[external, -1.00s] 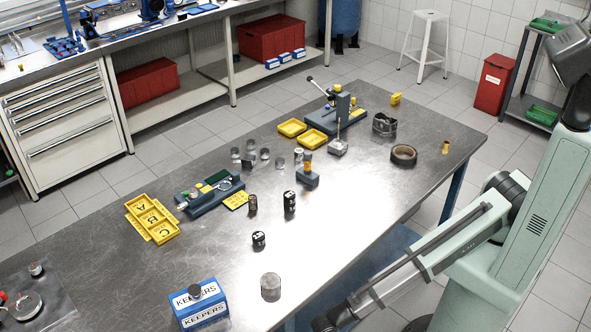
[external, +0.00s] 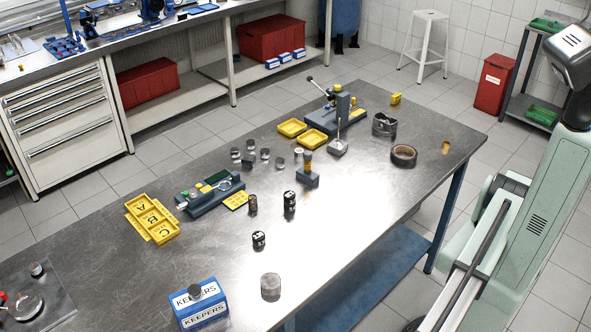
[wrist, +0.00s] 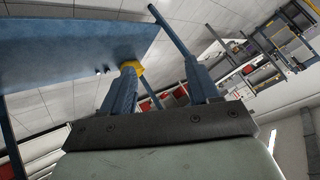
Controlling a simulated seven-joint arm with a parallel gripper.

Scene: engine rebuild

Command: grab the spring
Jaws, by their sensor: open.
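The steel workbench (external: 365,220) holds several small dark cylinders: a short one (external: 259,239), a taller one (external: 290,201) and a thin one (external: 253,204). A coil is too small to make out, so I cannot tell which part is the spring. My gripper is outside the external view. In the wrist view my gripper (wrist: 160,67) is open, its two blue-grey fingers apart with nothing held between them. No spring can be made out in the wrist view. A yellow patch (wrist: 134,66) shows at the left fingertip; I cannot tell what it is.
A KEEPERS box (external: 203,307) and a grey cylinder (external: 271,286) stand at the near edge. Yellow lettered trays (external: 152,219), a lever press (external: 341,115) and a dark ring (external: 404,155) are also on the bench. Its right front is clear.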

